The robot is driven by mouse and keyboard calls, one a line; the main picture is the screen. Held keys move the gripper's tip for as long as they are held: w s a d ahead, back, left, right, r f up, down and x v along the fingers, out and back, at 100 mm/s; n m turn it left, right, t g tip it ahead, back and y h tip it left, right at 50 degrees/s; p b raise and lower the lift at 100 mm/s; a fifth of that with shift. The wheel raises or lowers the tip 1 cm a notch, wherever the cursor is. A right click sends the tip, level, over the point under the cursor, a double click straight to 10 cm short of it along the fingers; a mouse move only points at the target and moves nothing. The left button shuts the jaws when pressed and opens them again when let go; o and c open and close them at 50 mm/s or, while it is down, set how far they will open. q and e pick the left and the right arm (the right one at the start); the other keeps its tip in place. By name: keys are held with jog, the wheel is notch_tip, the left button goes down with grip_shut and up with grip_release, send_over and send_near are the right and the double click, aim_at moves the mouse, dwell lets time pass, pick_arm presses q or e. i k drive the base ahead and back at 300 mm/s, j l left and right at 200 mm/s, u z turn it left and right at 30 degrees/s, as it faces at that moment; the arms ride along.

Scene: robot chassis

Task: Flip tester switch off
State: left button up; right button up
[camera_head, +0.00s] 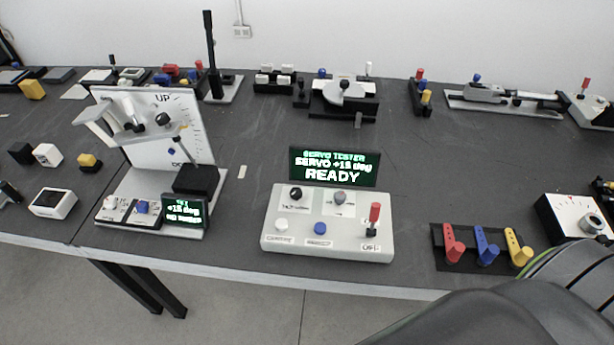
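The servo tester (328,248) is a light grey console near the front edge of the dark table, in the middle of the head view. Its black display (334,168) shows green and white text, "SERVO TESTER", "SERVO +15 deg" and "READY". A red-capped toggle switch (374,214) stands near upright at the console's right end, above an "OFF" label (370,247). The console also has a black knob (296,193), a grey knob (340,198), a white button (282,224) and a blue button (320,228). Neither of my grippers is in view.
A servo stand with a white "UP" scale board (170,145) and small display (184,211) stands left of the tester. Red, blue and yellow levers (487,247) sit on a black base to its right. Table space directly around the tester is mostly clear.

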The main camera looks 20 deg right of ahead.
aim_at(374, 214)
jog(key=j+z, duration=0.1)
jog(key=z, duration=1.3)
